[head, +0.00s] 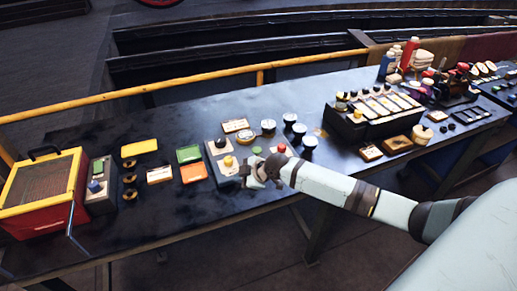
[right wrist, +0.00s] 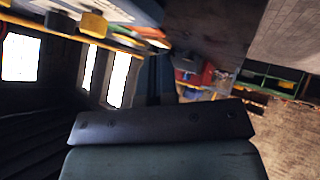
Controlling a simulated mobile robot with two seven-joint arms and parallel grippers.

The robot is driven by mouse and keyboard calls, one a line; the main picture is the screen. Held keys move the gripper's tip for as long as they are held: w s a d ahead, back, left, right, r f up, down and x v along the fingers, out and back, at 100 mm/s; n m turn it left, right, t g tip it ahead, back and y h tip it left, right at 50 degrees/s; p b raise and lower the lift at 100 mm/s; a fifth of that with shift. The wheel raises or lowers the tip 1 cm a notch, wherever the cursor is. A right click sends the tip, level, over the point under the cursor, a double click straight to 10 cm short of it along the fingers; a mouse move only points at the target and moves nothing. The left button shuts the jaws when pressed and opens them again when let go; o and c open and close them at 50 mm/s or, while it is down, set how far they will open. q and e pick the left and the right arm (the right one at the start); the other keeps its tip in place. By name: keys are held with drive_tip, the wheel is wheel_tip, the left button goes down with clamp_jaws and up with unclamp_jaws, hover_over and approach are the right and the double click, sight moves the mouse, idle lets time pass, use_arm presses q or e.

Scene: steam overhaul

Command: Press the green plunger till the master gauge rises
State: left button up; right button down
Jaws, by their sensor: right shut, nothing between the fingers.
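A small green round piece (head: 257,150), possibly the green plunger, shows just behind my right gripper (head: 256,178), close to a red knob (head: 281,149). My right gripper is shut and empty at the front edge of the bench, and it hides part of what lies there. I cannot tell whether it touches anything. In the right wrist view its dark body fills the bottom. Several round gauges (head: 268,126) with dark rims stand behind the red knob; I cannot tell which is the master gauge, and their needles are too small to read. My left gripper is out of view.
Green and orange trays (head: 194,172) lie farther left, then a red and yellow case (head: 42,190). A black rack (head: 372,114) stands at the right. The bench's back left is clear.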

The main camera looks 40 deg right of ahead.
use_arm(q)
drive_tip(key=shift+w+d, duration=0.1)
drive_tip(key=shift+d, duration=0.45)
use_arm(e)
wheel_tip(320, 180, up, 12)
drive_tip(key=n, duration=0.2)
hover_over(256, 150)
drive_tip(key=shift+s+d+f+h, duration=0.1)
drive_tip(key=shift+f+h, duration=0.05)
drive_tip(key=shift+h, duration=0.15)
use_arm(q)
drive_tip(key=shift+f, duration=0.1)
use_arm(e)
wheel_tip(256, 150, down, 8)
drive_tip(key=b, duration=0.6)
drive_tip(key=shift+f, duration=0.15)
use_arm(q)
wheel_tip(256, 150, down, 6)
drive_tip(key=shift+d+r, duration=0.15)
use_arm(e)
drive_tip(key=shift+f, duration=0.3)
use_arm(q)
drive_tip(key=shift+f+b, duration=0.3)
drive_tip(key=shift+b, duration=0.05)
use_arm(e)
drive_tip(key=shift+f, duration=0.4)
